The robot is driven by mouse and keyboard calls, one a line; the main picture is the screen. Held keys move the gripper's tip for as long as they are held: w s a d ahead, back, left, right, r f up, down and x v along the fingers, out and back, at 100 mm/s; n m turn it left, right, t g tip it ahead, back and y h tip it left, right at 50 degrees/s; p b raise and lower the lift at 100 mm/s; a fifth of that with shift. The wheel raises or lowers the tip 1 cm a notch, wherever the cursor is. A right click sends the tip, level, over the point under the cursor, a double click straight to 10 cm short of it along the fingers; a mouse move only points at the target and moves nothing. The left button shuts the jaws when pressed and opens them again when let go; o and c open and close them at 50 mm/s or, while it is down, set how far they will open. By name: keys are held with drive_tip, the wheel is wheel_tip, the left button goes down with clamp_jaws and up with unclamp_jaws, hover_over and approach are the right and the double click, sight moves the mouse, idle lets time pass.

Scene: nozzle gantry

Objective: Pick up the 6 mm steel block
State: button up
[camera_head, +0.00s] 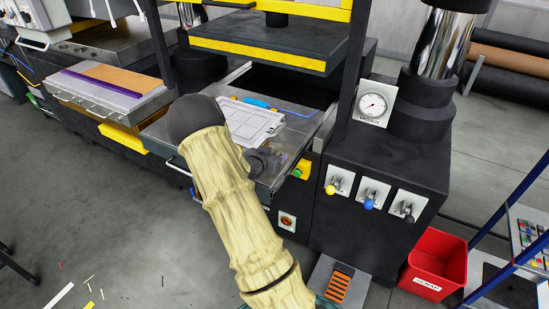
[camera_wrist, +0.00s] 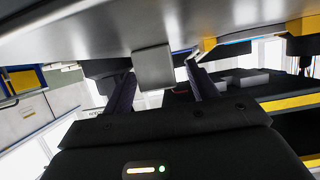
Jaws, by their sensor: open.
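In the wrist view, my gripper (camera_wrist: 161,88) is open, with one dark finger on each side of a gap. A plain grey metal block (camera_wrist: 153,68) shows between and beyond the fingertips, against the underside of a pale grey surface. I cannot tell whether the fingers touch it, and no size mark is readable. More grey blocks (camera_wrist: 242,78) sit to the right on a dark surface. In the head view, my gripper (camera_head: 268,162) is a small dark shape at the near right of the pulled-out tray, partly hidden by my arm. No 6 mm block can be made out there.
The metal tray (camera_head: 290,128) carries a white framed panel (camera_head: 250,121) and a blue-handled tool (camera_head: 246,103). A black and yellow press plate (camera_head: 265,42) hangs above. Vacuum levers (camera_head: 371,194) and a red scrap bin (camera_head: 437,262) are at right.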

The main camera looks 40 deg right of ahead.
clamp_jaws()
drive_tip(key=shift+r, duration=0.2)
wheel_tip(320, 180, up, 10)
drive_tip(key=shift+f+b, duration=0.1)
drive_tip(key=shift+b, duration=0.35)
